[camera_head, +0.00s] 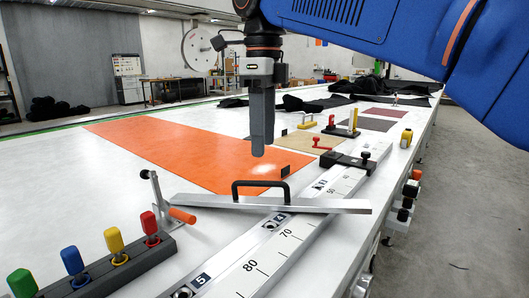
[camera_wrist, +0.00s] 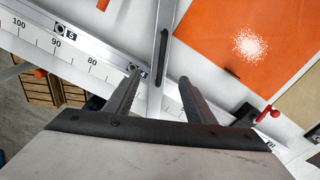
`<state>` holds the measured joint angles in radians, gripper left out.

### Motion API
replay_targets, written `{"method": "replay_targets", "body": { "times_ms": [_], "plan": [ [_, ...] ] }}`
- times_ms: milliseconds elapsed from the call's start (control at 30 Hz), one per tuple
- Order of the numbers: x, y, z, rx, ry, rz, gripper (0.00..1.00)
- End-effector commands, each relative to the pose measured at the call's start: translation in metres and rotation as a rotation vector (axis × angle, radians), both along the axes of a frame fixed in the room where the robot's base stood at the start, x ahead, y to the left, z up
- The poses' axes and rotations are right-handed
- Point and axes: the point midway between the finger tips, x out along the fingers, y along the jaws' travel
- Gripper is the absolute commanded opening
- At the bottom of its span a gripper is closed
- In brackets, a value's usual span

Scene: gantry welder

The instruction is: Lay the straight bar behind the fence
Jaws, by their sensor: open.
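The straight bar (camera_head: 205,202) is a long silver strip with a black arched handle (camera_head: 236,190) on top. It lies crosswise over the fence (camera_head: 265,257), a pale rail with a printed scale, and its right end reaches past the fence. In the wrist view the bar (camera_wrist: 170,15) runs up the picture, crossing the fence (camera_wrist: 75,52) near the fingers. My gripper (camera_head: 260,150) is above the bar and handle, pointing down, apart from them. In the wrist view my gripper (camera_wrist: 158,86) has its two fingers spread, with the bar showing between and beyond them.
An orange sheet (camera_head: 190,145) lies on the white table behind the bar. A clamp with an orange handle (camera_head: 182,215) and a dark rack of coloured pegs (camera_head: 110,268) stand at the front left. A black stop (camera_head: 348,162) with a red knob sits on the fence farther back.

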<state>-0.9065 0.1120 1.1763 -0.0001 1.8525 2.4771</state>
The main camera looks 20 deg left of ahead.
Motion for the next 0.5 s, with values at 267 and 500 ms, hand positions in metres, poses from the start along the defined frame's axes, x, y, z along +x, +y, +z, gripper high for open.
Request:
{"method": "replay_targets", "body": {
  "times_ms": [267, 500],
  "plan": [
    [0.0, 0.0, 0.005, -0.001, 0.001, 0.0, 0.5],
    [0.008, -0.028, 0.0, 0.013, -0.012, 0.061, 0.5]
  ]
}}
